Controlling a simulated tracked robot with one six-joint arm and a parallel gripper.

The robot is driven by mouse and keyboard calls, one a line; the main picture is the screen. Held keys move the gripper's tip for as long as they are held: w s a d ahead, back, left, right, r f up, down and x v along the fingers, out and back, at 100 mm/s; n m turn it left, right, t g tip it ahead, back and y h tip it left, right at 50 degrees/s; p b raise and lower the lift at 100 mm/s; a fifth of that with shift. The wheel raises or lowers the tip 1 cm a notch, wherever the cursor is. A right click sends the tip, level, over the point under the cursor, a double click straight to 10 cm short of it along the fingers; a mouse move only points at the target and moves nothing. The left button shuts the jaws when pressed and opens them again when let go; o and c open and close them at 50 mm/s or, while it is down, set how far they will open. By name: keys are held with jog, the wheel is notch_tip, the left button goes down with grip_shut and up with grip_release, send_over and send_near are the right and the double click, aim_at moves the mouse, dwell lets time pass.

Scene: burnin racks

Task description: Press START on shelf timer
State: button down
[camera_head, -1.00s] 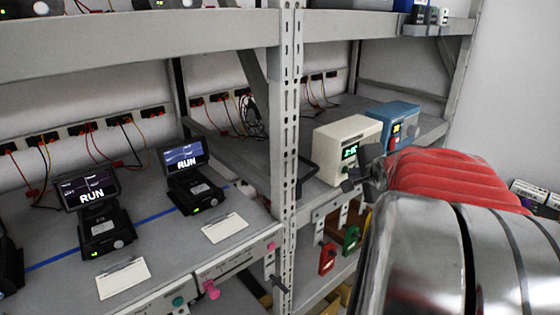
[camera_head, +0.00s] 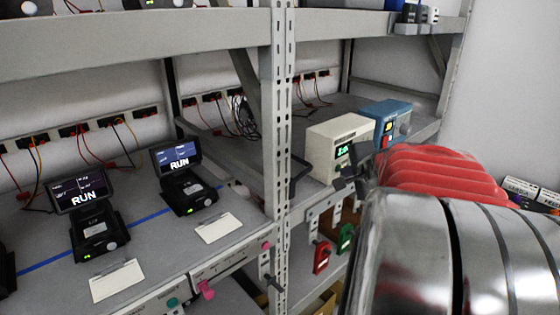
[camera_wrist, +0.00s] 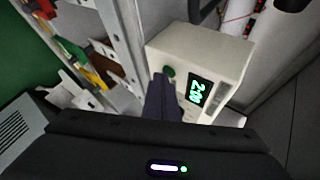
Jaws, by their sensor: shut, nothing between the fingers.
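The shelf timer (camera_head: 337,139) is a cream box with a lit green display, on the shelf right of the rack post. It also shows in the wrist view (camera_wrist: 205,55), with a green round button (camera_wrist: 168,71) left of its green digits (camera_wrist: 197,93). My gripper (camera_head: 347,180) is shut and empty in front of the timer's face. In the wrist view its dark fingertips (camera_wrist: 162,82) lie just below the green button and overlap part of the front. I cannot tell whether they touch it. Any label on the button is unreadable.
A blue box (camera_head: 390,117) with a red switch stands right of the timer. The slotted rack post (camera_head: 281,110) rises to the left. Red (camera_head: 321,258) and green (camera_head: 345,238) padlock-like tags hang below the shelf. Units showing RUN (camera_head: 84,192) stand on the left shelf.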

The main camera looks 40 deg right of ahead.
jog(key=shift+s, duration=0.7)
jog(key=shift+s+d, duration=0.1)
jog(key=s, duration=0.4)
jog(key=shift+s+d, duration=0.2)
jog(key=shift+s, duration=0.2)
dwell(0.7)
